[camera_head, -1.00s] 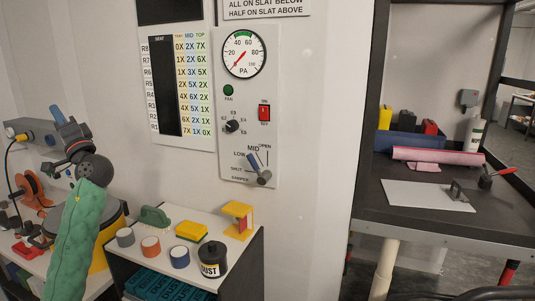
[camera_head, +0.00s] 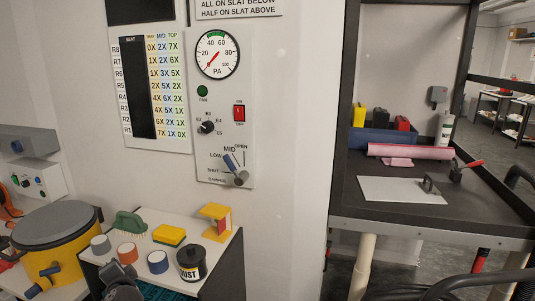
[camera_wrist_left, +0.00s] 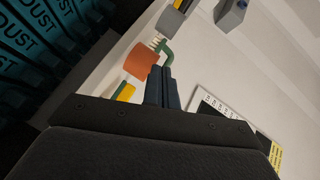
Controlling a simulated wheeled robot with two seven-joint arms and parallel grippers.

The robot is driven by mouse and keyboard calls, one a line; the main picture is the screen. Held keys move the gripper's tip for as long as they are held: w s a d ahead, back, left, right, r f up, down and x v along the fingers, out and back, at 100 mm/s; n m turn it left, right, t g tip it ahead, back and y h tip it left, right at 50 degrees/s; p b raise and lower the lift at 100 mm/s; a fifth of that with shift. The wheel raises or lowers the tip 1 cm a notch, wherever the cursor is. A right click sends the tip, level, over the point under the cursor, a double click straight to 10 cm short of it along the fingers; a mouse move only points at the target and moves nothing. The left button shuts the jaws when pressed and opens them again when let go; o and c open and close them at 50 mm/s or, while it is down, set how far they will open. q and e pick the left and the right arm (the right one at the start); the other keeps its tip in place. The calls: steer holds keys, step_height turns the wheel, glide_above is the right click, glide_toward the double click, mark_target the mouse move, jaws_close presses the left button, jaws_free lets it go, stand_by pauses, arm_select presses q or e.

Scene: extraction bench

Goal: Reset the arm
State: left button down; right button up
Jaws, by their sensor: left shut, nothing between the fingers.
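My left gripper (camera_wrist_left: 160,86) is shut and empty, its two dark fingers side by side in the left wrist view. In that view it points over the white shelf top, close to an orange roll (camera_wrist_left: 141,62) and the green brush (camera_wrist_left: 167,55); I cannot tell whether it touches them. In the head view, dark grey parts of my left arm show at the bottom edge, in front of the shelf. The gripper's fingers cannot be made out there. My right arm and gripper are not in view.
The white shelf (camera_head: 196,231) holds several rolls, a yellow sponge (camera_head: 168,235), a black DUST jar (camera_head: 191,264) and a yellow stand (camera_head: 216,222). A yellow drum (camera_head: 56,257) stands left. The gauge panel (camera_head: 225,110) is on the wall. A dark workbench (camera_head: 350,208) is at right.

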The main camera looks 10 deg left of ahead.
arm_select(q)
steer(key=s+d+f+g+h, duration=0.2)
steer(key=s+d+f, duration=0.35)
steer(key=f, duration=0.25)
steer(key=s+d+f+g+h, duration=0.2)
steer(key=s+d+f, duration=0.2)
steer(key=s+f, duration=0.3)
steer(key=s+d+f+g+h, duration=0.1)
steer(key=s+d+f+g, duration=0.1)
steer(key=s+d+f, duration=0.3)
steer(key=s+d+f+m+g+h, duration=0.1)
steer(key=s+d+f+h, duration=0.1)
steer(key=s, duration=0.5)
steer(key=s+d+f+g+h, duration=0.1)
steer(key=s+d+f+g, duration=0.1)
steer(key=s+d+f, duration=0.3)
steer(key=d+r+n+h, duration=0.1)
steer(key=d+n+h, duration=0.3)
steer(key=d, duration=1.2)
steer(key=shift+s+d+r+h, duration=0.2)
steer(key=shift+d+r+h, duration=0.1)
steer(key=shift+d+r, duration=0.1)
